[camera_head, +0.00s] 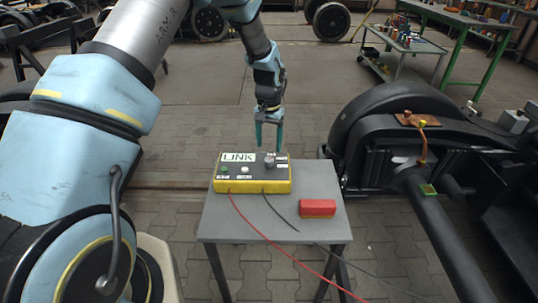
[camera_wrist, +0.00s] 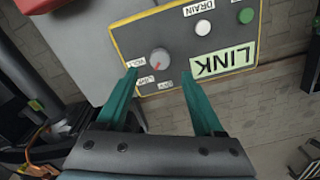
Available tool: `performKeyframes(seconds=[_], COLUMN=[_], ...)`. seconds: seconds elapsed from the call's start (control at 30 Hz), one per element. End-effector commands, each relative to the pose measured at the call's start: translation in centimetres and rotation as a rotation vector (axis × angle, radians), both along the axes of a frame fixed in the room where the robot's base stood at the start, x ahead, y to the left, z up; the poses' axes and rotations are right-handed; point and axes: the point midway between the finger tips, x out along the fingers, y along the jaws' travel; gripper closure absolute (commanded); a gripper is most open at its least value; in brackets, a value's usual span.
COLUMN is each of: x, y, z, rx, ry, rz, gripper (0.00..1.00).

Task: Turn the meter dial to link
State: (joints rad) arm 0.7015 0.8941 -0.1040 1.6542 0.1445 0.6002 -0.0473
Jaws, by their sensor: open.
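The yellow-edged grey meter (camera_head: 253,186) lies on a small grey table, with a large LINK label (camera_head: 238,157) at its upper left. Its round grey dial (camera_head: 270,160) is at the right; the dial (camera_wrist: 160,60) also shows in the wrist view, ringed by small labels. One of these labels seems to read LINK, but the pointer setting is too small to tell. My gripper (camera_head: 269,141) points down above the dial. In the wrist view, its two green fingers are apart, with the dial beyond the gap between them, seemingly untouched.
A red block (camera_head: 318,208) lies on the table (camera_head: 226,228) right of the meter. A red lead (camera_head: 262,234) and a black lead (camera_head: 280,213) run off the meter's front. A dark bogie (camera_head: 400,130) stands close at the right.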

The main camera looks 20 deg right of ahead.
Motion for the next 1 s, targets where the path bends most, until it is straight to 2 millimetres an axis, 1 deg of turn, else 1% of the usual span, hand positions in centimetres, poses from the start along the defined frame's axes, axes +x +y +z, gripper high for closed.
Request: performKeyframes(seconds=[0.1, 0.2, 0.3, 0.43, 0.87, 0.93, 0.97, 1.0], x=[0.0, 0.0, 0.0, 0.0, 0.0, 0.2, 0.4, 0.7], y=[0.0, -0.1, 0.0, 0.0, 0.0, 0.6, 1.1, 2.1], z=[2.1, 3.5, 4.4, 4.8, 4.8, 5.1, 5.4, 6.0], rx=[-0.002, -0.001, -0.002, 0.0, 0.0, -0.001, -0.002, -0.004], ry=[-0.002, -0.001, -0.001, 0.001, 0.0, -0.001, -0.003, -0.008], rz=[0.0, 0.001, 0.0, 0.0, 0.001, 0.01, 0.019, 0.036], gripper=[0.31, 0.31, 0.31, 0.31, 0.31, 0.31, 0.31, 0.31])
